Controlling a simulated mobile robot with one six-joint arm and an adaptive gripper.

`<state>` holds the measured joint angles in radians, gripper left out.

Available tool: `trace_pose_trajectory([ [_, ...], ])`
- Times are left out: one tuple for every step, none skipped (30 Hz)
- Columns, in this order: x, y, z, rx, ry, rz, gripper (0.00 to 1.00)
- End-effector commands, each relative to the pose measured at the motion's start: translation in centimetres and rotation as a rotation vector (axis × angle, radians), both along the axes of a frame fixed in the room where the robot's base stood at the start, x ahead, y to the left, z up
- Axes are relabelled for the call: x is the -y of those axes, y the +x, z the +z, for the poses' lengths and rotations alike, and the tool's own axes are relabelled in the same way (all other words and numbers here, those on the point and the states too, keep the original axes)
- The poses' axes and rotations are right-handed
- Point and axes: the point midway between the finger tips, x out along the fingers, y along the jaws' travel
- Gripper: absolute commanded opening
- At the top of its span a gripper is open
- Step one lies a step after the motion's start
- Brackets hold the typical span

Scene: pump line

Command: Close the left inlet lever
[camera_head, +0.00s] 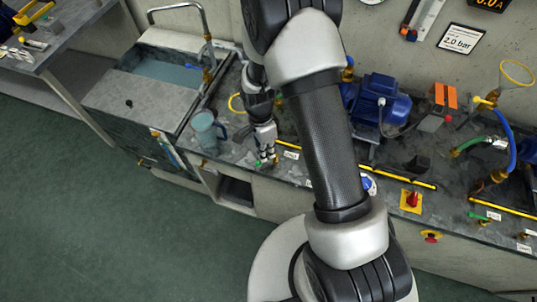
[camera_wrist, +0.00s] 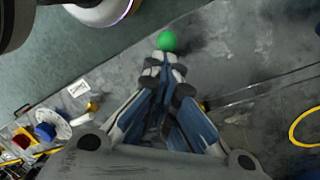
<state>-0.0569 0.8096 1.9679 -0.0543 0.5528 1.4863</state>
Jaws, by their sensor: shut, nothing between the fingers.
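My gripper (camera_head: 268,160) is low over the grey worktop, left of my forearm, with its fingers together and empty. In the wrist view my gripper (camera_wrist: 164,58) has its fingertips right at a round green knob (camera_wrist: 167,41). I cannot tell whether they touch it. A bit of green, likely the same knob (camera_head: 258,164), shows beside the fingertips in the head view. It may be the end of the left inlet lever. The lever's arm and pivot are hidden by my gripper, so its position cannot be told.
A sink (camera_head: 160,70) with a tap and a blue-grey jug (camera_head: 207,130) stand left of my gripper. A blue pump motor (camera_head: 378,100) and a red-yellow switch (camera_head: 411,201) are to the right. A yellow ring (camera_wrist: 306,127) and a white dial (camera_wrist: 50,122) show in the wrist view.

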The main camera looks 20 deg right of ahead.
Motion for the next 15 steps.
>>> trace_pose_trajectory([
  [-0.4,-0.7,-0.6,-0.021,0.003,-0.051,0.00],
  [-0.4,-0.6,-0.6,-0.021,0.002,-0.080,0.00],
  [-0.4,-0.4,-0.6,-0.021,0.002,-0.117,0.00],
  [-0.4,-0.3,-0.5,-0.021,0.003,-0.146,0.00],
  [-0.4,-0.3,-0.5,-0.021,0.003,-0.174,0.00],
  [-0.3,-0.1,-0.5,-0.022,0.002,-0.212,0.00],
  [-0.3,-0.1,-0.5,-0.022,0.003,-0.242,0.00],
  [-0.3,0.0,-0.5,-0.022,0.002,-0.270,0.00],
  [-0.3,0.2,-0.5,-0.022,0.002,-0.308,0.00],
  [-0.2,0.3,-0.5,-0.022,0.003,-0.337,0.00],
  [-0.2,0.4,-0.4,-0.022,0.003,-0.364,0.00],
  [-0.2,0.5,-0.4,-0.022,0.002,-0.400,0.00],
  [-0.1,0.6,-0.4,-0.022,0.003,-0.429,0.00],
  [-0.1,0.7,-0.4,-0.023,0.002,-0.455,0.00],
  [0.0,0.8,-0.4,-0.023,0.002,-0.491,0.00],
])
